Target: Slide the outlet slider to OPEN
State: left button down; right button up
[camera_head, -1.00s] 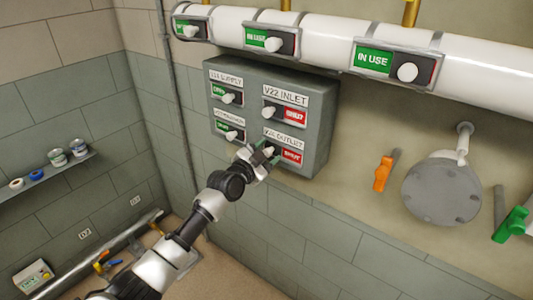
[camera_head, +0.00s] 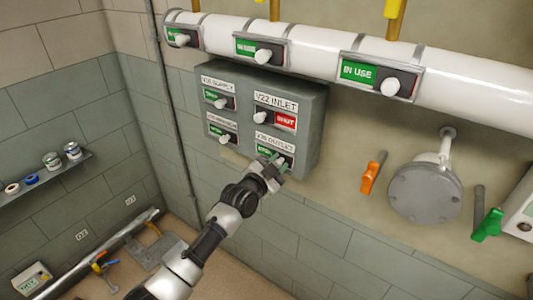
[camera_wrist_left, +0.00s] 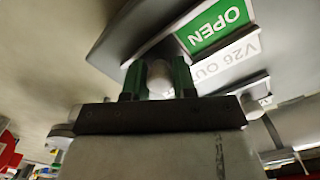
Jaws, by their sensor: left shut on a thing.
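The outlet slider sits at the lower right of the grey panel (camera_head: 316,120), under the V26 OUTLET label (camera_head: 276,143). A green strip (camera_head: 263,151) shows at its left. In the left wrist view the green plate reads OPEN (camera_wrist_left: 217,24) beside the label (camera_wrist_left: 228,57). My left gripper (camera_head: 276,162) is at this slider. In the left wrist view its green fingers (camera_wrist_left: 158,80) are shut on the white slider knob (camera_wrist_left: 160,76), one on each side. In the head view the gripper hides the knob. My right gripper is not in view.
The V22 INLET slider (camera_head: 262,117) above shows red SHUT. Two more sliders sit at the panel's left. A white pipe (camera_head: 310,58) with IN USE sliders runs above. An orange handle (camera_head: 370,177), a round grey flange (camera_head: 425,194) and a green handle (camera_head: 487,225) are to the right.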

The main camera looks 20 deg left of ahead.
pick_arm(q)
jog(key=shift+d+f, duration=0.1)
jog(key=c, duration=0.9)
grip_release()
jog(key=shift+d, duration=0.15)
jog(key=shift+s, duration=0.1)
jog(key=shift+b+v, duration=1.15)
jog(key=shift+v, duration=4.25)
